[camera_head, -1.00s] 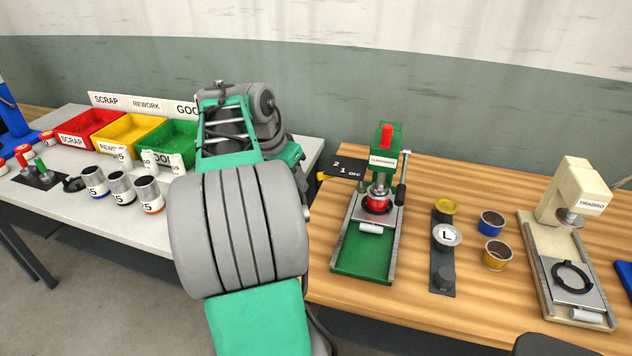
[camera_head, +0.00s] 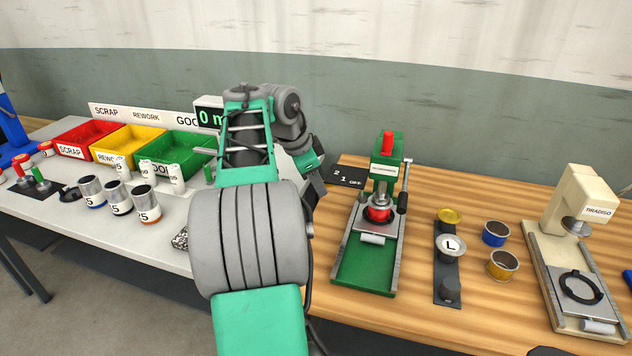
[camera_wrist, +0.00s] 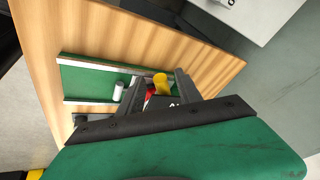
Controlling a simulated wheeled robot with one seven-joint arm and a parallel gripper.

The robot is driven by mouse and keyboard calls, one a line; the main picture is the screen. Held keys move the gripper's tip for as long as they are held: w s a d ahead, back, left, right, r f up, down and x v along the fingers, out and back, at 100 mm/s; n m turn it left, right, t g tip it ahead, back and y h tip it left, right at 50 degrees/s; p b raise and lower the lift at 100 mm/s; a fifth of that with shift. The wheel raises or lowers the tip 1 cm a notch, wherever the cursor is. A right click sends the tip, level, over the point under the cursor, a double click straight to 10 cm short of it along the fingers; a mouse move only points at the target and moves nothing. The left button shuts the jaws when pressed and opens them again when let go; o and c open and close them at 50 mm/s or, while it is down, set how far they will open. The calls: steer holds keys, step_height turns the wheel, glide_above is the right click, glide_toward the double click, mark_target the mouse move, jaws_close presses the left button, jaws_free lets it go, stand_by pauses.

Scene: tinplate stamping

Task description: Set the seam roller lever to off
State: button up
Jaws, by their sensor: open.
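The green seam roller machine (camera_head: 385,170) stands on the wooden bench, with a red top, a green bed and a black-handled arm on its right. A dark card (camera_head: 346,176) marked 2, 1 and OFF lies at its left. A yellow grip, apparently of the seam roller lever (camera_wrist: 160,82), shows between my fingers in the wrist view; its setting cannot be told. My gripper (camera_head: 316,188) is at the card's left edge in the head view, where it hides the yellow grip. My gripper (camera_wrist: 158,85) is open in the wrist view; contact with the grip cannot be told.
A die strip (camera_head: 448,270) and blue and yellow rings (camera_head: 502,264) lie right of the machine. A cream press (camera_head: 575,225) stands further right. Red, yellow and green bins (camera_head: 172,150) and several cans (camera_head: 145,204) stand on the left table.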

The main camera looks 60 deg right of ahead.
jaws_close()
stand_by(0.3)
stand_by(1.1)
